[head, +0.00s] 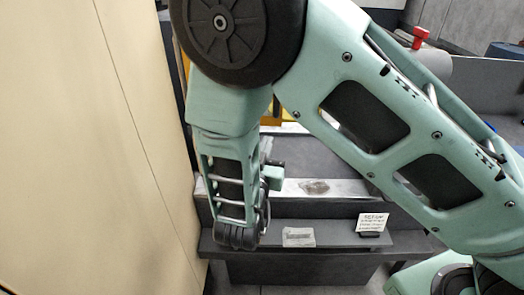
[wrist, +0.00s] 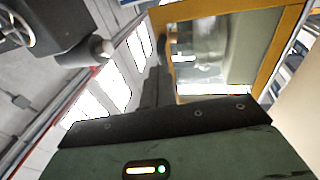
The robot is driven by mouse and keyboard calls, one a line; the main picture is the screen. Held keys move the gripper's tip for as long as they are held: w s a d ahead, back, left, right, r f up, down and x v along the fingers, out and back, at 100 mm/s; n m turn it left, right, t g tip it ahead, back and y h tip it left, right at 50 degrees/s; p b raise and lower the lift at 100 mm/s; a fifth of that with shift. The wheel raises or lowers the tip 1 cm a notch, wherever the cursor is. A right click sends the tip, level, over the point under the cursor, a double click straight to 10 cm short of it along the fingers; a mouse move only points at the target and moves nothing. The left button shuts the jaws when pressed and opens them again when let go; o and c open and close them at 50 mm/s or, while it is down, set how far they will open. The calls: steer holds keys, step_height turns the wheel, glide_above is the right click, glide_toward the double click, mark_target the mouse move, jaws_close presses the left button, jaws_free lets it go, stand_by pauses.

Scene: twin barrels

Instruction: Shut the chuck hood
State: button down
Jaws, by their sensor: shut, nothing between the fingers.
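The chuck hood appears in the wrist view as a yellow frame (wrist: 273,62) around a clear window, tilted across the upper right. In the head view my arm hides the fingers. How far the hood is open is not clear.
A tan panel (head: 85,150) stands close on the left of my arm. Below are a dark machine bed with pale metal rails (head: 340,188), a ledge and a small white sign (head: 372,222). A red knob (head: 420,36) is at the upper right.

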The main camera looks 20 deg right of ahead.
mark_target(277, 119)
steer(key=p+x, duration=0.2)
steer(key=x, duration=0.4)
steer(key=shift+d+r+p, duration=0.1)
steer(key=shift+r+p, duration=0.1)
steer(key=shift+p, duration=0.1)
steer(key=shift+w+d, duration=0.3)
steer(key=shift+w, duration=0.3)
steer(key=shift+f, duration=0.1)
steer(key=shift+w, duration=0.1)
steer(key=shift+b+x, duration=0.5)
steer(key=shift+x, duration=0.45)
steer(key=shift+d, duration=0.25)
